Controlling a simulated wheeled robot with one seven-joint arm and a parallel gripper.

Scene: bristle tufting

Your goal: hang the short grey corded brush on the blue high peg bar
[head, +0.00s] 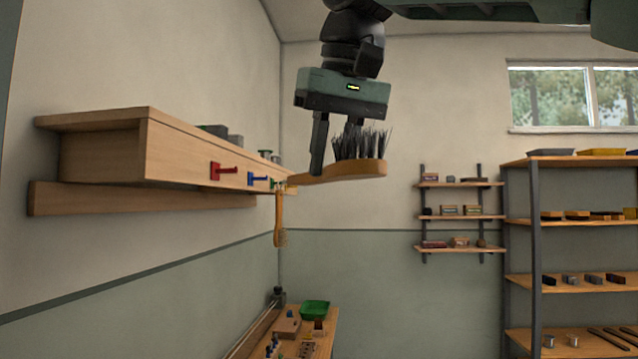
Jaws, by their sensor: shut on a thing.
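My gripper (334,160) is shut on a wooden brush (362,171) with upright dark grey bristles. The brush lies nearly level in the air, its handle pointing left and its bristle head to the right. One finger shows at the left of the bristles; the other is mostly hidden. The blue peg bar (258,180) sticks out from the front of the wooden wall shelf, left of the handle's end and apart from it in the picture. A narrow tan piece (280,225) hangs below the handle's left end; I cannot tell if it is the brush's cord or a separate thing.
A red peg (222,171) is left of the blue one on the wall shelf (170,150). Small grey items stand on its top. Shelving (535,240) stands right. The space right of the brush is clear.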

